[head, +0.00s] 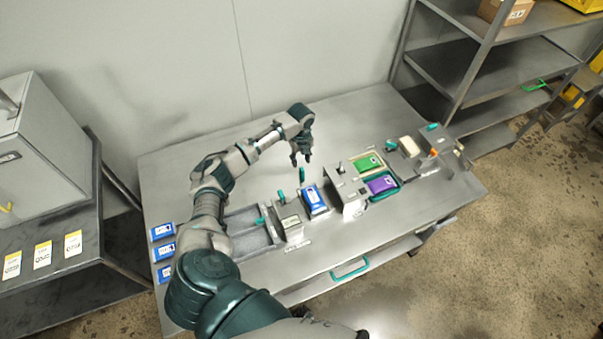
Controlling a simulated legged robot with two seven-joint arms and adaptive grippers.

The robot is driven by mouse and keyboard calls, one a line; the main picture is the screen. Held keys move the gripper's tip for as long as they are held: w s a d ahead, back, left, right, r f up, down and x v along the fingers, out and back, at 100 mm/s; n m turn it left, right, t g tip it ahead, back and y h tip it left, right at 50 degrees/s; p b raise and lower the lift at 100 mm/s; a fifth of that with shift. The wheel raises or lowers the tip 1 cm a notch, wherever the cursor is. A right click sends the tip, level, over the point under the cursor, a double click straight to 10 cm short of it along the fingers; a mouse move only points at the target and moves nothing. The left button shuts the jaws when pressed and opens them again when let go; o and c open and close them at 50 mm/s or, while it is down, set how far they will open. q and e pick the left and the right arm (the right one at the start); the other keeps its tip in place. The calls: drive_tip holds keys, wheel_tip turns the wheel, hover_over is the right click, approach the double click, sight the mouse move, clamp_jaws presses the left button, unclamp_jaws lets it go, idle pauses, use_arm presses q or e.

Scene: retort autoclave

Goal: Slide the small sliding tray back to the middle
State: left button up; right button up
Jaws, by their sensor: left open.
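My left gripper (301,160) is open and empty, pointing down above the middle of the steel table. A teal upright handle (302,175) stands just below and in front of its fingertips; I see no clear contact. Near this handle a blue pouch (315,198) lies between a grey block with a teal knob (291,222) and an upright metal housing (348,190). The small sliding tray is hard to make out; it may be under the blue pouch, with its edges mostly hidden. My right gripper is not in view.
Green (368,164) and purple (381,184) packs sit in holders right of the housing. A grey compartment tray (250,241) is partly hidden behind my left arm. Blue packs (163,231) lie at the table's left edge.

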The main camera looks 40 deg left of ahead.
sight(303, 174)
use_arm(q)
drive_tip(key=f, duration=0.5)
drive_tip(key=d+f, duration=0.1)
drive_tip(key=f, duration=0.1)
drive_tip(key=shift+d+f, duration=0.1)
drive_tip(key=shift+f, duration=0.85)
drive_tip(key=shift+a+f, duration=0.2)
drive_tip(key=shift+a, duration=0.3)
drive_tip(key=shift+d+r, duration=0.1)
drive_tip(key=shift+d, duration=0.05)
drive_tip(key=c, duration=0.8)
drive_tip(key=shift+d, duration=0.15)
